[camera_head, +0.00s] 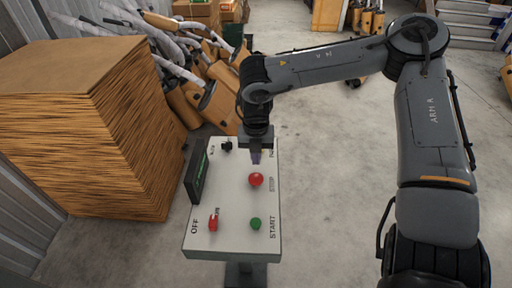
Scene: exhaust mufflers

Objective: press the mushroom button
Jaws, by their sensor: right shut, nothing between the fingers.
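The mushroom button (256,180) is a round red knob on the white top of the control panel (235,212), beside the word STOP. My right gripper (256,158) points down over the panel, just beyond the red button in the picture. Its fingers are shut with nothing between them. Whether the tips touch the panel or hover above it, I cannot tell. The red button is in full view. My left gripper is not in view.
The panel also has a green START button (256,224), a red switch (213,223) by OFF, a black knob (227,146) and a dark display (196,178). A tall cardboard stack (85,130) stands at left. Mufflers (210,92) lie piled behind. Bare floor lies at right.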

